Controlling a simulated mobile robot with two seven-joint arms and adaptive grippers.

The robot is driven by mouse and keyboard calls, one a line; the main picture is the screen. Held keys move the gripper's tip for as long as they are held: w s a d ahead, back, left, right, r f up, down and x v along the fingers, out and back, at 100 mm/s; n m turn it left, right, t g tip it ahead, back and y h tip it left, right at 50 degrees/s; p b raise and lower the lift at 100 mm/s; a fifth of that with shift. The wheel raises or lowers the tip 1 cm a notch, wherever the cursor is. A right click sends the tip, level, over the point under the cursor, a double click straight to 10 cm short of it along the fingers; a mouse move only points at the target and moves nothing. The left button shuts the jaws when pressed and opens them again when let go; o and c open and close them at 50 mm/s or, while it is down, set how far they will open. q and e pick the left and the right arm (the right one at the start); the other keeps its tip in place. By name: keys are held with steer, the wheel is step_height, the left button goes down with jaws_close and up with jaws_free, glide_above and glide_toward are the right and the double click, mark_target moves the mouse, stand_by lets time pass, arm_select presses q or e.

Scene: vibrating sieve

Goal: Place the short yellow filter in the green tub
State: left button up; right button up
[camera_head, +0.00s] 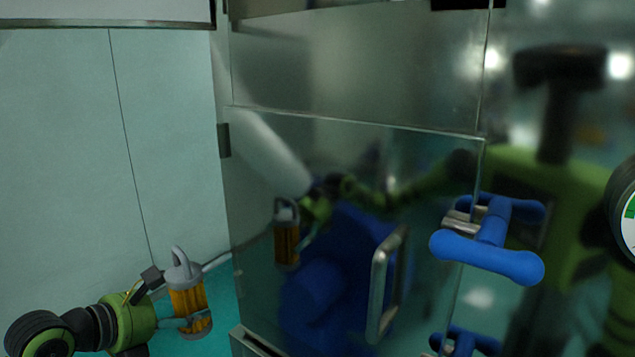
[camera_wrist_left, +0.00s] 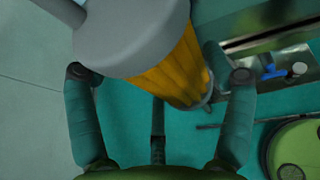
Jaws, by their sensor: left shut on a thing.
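The short yellow filter (camera_head: 188,301) has an amber ribbed body, a grey cap and a grey loop handle on top. It stands nearly upright at the lower left of the head view. My left gripper (camera_head: 177,298) is shut on it and holds it in the air. In the left wrist view the filter (camera_wrist_left: 172,62) sits tilted between the two fingers and hides part of the floor. I cannot make out the green tub for certain. My right gripper is not in view.
A glossy door panel (camera_head: 330,160) stands right beside the filter and mirrors it and my body. It carries a metal handle (camera_head: 385,285) and a blue knob (camera_head: 490,250). A pale wall (camera_head: 70,150) is at left. A round green object (camera_wrist_left: 298,150) shows at lower right in the wrist view.

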arm_select(q)
steer(key=s+a+f+n+t+y, duration=0.1)
steer(key=s+a+f, duration=0.15)
steer(key=f, duration=0.35)
steer(key=s+a+f+n+y, duration=0.1)
steer(key=s+a+f, duration=0.1)
steer(key=s+f, duration=0.3)
steer(key=w+a+r+m+h, duration=0.1)
steer(key=w+a+r, duration=0.25)
steer(key=w, duration=0.55)
steer(key=w+a+r, duration=0.2)
steer(key=w+r, duration=0.2)
steer(key=w, duration=0.5)
steer(key=s+d+f+m+g+h+b, duration=0.1)
steer(key=s+d+f+m, duration=0.1)
steer(key=s+d, duration=0.3)
steer(key=s+d+f+m+g+h+b, duration=0.1)
steer(key=s+d, duration=0.4)
steer(key=s, duration=0.7)
steer(key=s+d+f+m+g+h+b, duration=0.1)
steer(key=s+d+f+m+g+h, duration=0.1)
steer(key=s+d, duration=0.3)
steer(key=s+h, duration=0.1)
steer(key=s, duration=0.3)
steer(key=shift+s+d+f+m+g, duration=0.2)
steer(key=shift+d+f+m+g, duration=0.1)
steer(key=shift+f, duration=0.1)
steer(key=shift+r, duration=0.1)
steer(key=shift+s+f, duration=0.1)
steer(key=shift+f, duration=0.1)
